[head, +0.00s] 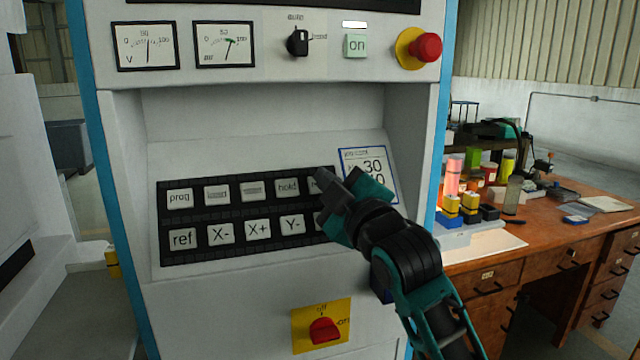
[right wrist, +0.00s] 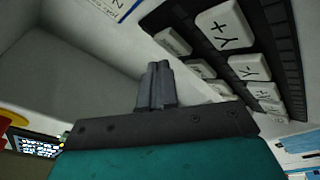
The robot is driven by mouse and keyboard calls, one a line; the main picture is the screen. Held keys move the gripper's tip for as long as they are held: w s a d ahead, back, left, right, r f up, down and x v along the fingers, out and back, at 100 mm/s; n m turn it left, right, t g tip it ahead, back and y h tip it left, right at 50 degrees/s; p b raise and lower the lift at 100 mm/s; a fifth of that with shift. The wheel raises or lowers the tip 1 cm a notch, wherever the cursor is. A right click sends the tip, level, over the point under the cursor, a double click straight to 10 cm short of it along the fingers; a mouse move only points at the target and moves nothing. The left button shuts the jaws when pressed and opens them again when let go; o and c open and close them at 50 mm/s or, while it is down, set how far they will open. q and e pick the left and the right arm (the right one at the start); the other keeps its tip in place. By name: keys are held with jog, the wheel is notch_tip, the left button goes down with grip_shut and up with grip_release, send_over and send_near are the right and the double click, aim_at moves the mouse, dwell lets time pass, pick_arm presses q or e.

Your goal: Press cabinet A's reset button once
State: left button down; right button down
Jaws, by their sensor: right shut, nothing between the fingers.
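The grey cabinet (head: 265,115) with blue side edges fills the middle of the head view; no letter A is readable on it. Its black keypad (head: 165,222) has two rows of white keys, including prog, hold, ref, X-, X+ and Y-. The rightmost upper key (head: 313,186) is mostly covered by my right gripper (head: 326,180), so its label cannot be read. The right gripper is shut and empty, its tips at that end of the keypad. In the right wrist view its fingers (right wrist: 160,70) point toward the panel beside the Y+ key (right wrist: 225,25); contact cannot be told. My left gripper is out of view.
Above are two dials (head: 147,46), a black selector (head: 298,42), a green on button (head: 355,45) and a red emergency knob (head: 427,47). A job card (head: 378,160) is right of the keypad, a red rotary switch (head: 324,330) below. A cluttered wooden desk (head: 560,240) stands right.

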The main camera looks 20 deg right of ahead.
dwell(0.4)
jog(key=shift+w+f, duration=0.25)
jog(key=shift+w, duration=0.1)
jog(key=shift+w+f, duration=0.2)
jog(key=shift+w, duration=0.1)
dwell(0.6)
dwell(0.4)
jog(key=shift+s+r+p, duration=0.45)
jog(key=shift+p, duration=0.4)
jog(key=shift+s, duration=0.2)
